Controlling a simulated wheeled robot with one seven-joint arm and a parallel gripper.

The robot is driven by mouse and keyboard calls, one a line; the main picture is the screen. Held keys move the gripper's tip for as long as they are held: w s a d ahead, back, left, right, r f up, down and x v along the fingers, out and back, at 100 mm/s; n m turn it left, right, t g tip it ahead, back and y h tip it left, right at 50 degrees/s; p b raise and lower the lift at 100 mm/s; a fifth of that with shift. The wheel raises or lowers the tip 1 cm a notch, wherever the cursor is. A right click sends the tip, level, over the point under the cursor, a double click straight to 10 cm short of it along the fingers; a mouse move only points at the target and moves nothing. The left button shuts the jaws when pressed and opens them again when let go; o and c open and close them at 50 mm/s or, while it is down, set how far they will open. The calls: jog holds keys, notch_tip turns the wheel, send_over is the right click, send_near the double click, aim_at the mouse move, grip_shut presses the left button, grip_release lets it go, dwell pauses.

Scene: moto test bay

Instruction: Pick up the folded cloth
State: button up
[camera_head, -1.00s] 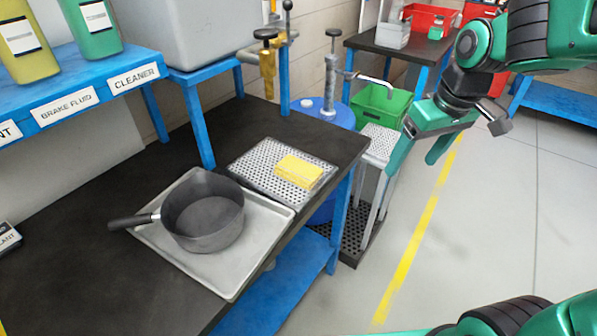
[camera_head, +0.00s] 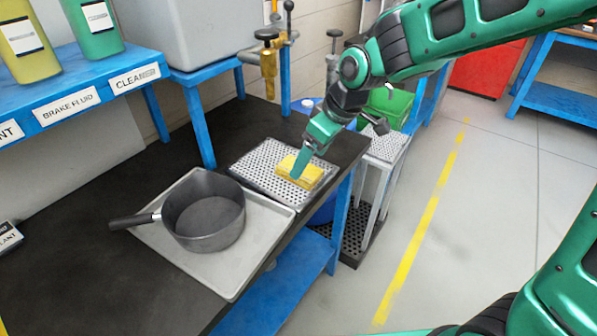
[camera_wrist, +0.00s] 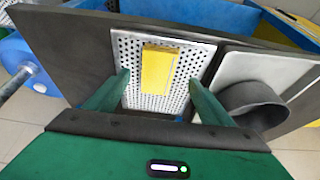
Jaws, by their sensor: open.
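The folded cloth (camera_head: 301,171) is a small yellow block-like stack lying on a perforated metal tray (camera_head: 250,165) on the dark bench. In the wrist view the cloth (camera_wrist: 158,70) lies on the perforated tray (camera_wrist: 131,50), ahead of and between my two fingers. My gripper (camera_head: 299,168) is over the cloth in the head view and hides part of it. In the wrist view my gripper (camera_wrist: 160,85) has its green fingers wide apart, with nothing held between them. I cannot tell how far the fingertips are above the cloth.
A dark saucepan (camera_head: 205,212) stands on a flat grey tray (camera_head: 225,275) left of the perforated one. A blue shelf (camera_head: 70,95) with bottles is at upper left. A brass tap-like fitting (camera_head: 268,62) rises behind. A green bin (camera_head: 390,103) is beyond the bench's right end.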

aim_at(305, 171)
jog(key=x, duration=0.4)
jog(key=shift+w+a+f, duration=0.15)
jog(key=shift+w+f, duration=0.15)
jog(key=shift+c, duration=0.6)
jog(key=c, duration=1.1)
jog(key=shift+r, duration=0.1)
jog(key=shift+r, duration=0.55)
notch_tip(305, 171, up, 3)
jog(key=shift+f, duration=0.1)
jog(key=s+a+r, duration=0.7)
jog(key=s+a, duration=0.1)
jog(key=shift+s, duration=0.25)
